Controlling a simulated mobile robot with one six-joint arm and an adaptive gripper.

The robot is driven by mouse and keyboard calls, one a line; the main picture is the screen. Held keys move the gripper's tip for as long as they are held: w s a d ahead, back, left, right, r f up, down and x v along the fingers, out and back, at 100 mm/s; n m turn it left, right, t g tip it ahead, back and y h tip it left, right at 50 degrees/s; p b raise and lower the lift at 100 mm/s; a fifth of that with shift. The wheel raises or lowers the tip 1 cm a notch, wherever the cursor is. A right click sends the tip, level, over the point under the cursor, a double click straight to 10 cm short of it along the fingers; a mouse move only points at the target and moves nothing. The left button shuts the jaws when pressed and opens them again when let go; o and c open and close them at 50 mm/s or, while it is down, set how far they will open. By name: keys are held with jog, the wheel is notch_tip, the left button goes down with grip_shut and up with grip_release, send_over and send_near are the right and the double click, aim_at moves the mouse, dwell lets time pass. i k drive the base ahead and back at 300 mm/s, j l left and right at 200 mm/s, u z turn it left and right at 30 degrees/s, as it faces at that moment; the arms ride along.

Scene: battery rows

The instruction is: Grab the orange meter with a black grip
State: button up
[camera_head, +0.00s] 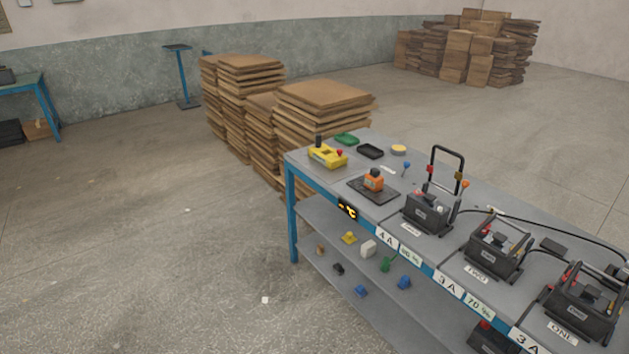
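The orange meter (373,181) with a black grip on top stands on a dark mat (384,195) near the left end of the grey workbench. It looks upright.
Black battery units (428,212) stand in a row to the right, one with a tall handle. A black tray (370,151) and a yellow disc (398,149) lie behind the meter. Cardboard stacks (325,97) stand behind the bench. The floor (150,230) to the left is clear.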

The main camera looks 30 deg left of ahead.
aim_at(372, 180)
jog(key=u, duration=0.9)
jog(key=i+j+z, duration=0.1)
jog(key=i+j, duration=0.2)
jog(key=i, duration=0.4)
jog(key=i+j+z, duration=0.1)
jog(key=i+j, duration=0.3)
jog(key=i, duration=0.3)
jog(key=i+j+z, duration=0.15)
jog(key=i+j, duration=0.25)
jog(key=i, duration=0.3)
jog(key=i+j+z, duration=0.1)
jog(key=i+j, duration=0.4)
jog(key=i, duration=0.15)
